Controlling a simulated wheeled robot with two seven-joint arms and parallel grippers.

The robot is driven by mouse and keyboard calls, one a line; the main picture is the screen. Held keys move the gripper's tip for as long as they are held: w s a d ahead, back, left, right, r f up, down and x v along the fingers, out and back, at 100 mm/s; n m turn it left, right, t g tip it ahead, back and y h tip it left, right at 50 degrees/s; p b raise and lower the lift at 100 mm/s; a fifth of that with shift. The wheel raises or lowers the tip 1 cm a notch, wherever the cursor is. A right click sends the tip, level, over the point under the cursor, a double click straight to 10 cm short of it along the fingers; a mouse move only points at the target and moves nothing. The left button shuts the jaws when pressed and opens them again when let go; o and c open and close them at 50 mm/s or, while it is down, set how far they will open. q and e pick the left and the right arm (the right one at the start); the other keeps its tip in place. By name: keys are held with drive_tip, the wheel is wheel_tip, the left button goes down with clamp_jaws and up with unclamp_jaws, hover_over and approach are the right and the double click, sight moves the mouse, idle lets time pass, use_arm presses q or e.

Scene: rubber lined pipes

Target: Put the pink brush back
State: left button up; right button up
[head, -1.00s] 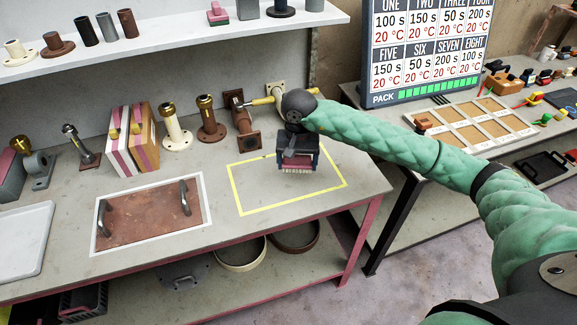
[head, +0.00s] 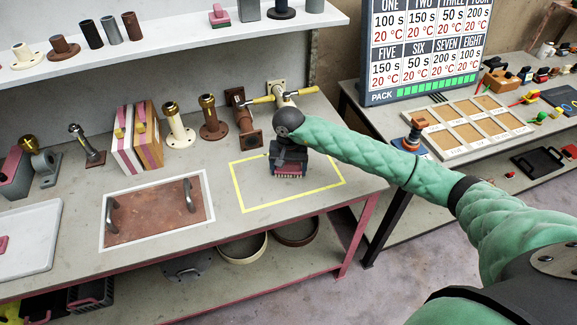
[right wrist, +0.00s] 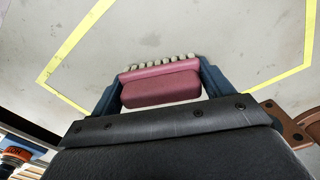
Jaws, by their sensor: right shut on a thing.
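The pink brush (head: 288,171) is between the fingers of my right gripper (head: 287,161), with its pale bristles pointing down. It is low over the grey bench, inside the yellow outlined rectangle (head: 234,190). I cannot tell whether the bristles touch the bench. In the right wrist view the brush (right wrist: 160,88) lies between the two blue fingers of the right gripper (right wrist: 158,90), with the yellow outline (right wrist: 62,56) beyond it. My left gripper is not in view.
A brown plate with two handles (head: 155,215) lies left of the outline. Pipe fittings, including a rusty valve (head: 246,125) and a flanged brown pipe (head: 212,120), stand behind. A white tray (head: 40,225) is at far left. The bench's pink front edge (head: 340,215) is near.

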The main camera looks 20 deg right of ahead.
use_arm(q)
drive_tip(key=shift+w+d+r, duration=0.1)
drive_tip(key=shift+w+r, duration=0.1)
use_arm(e)
drive_tip(key=shift+f, duration=0.15)
drive_tip(key=o, duration=1)
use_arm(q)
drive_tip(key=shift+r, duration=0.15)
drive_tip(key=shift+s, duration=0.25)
use_arm(e)
drive_tip(key=shift+r, duration=0.4)
drive_tip(key=shift+r+b, duration=0.45)
wheel_tip(320, 180, up, 10)
drive_tip(key=b, duration=0.4)
drive_tip(key=shift+f, duration=0.15)
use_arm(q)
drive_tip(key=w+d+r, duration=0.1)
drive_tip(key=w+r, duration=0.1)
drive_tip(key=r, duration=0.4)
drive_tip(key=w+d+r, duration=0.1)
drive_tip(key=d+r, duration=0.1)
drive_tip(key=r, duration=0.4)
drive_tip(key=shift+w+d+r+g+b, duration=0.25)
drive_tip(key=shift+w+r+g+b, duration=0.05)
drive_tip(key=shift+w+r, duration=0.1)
use_arm(e)
drive_tip(key=shift+r, duration=0.45)
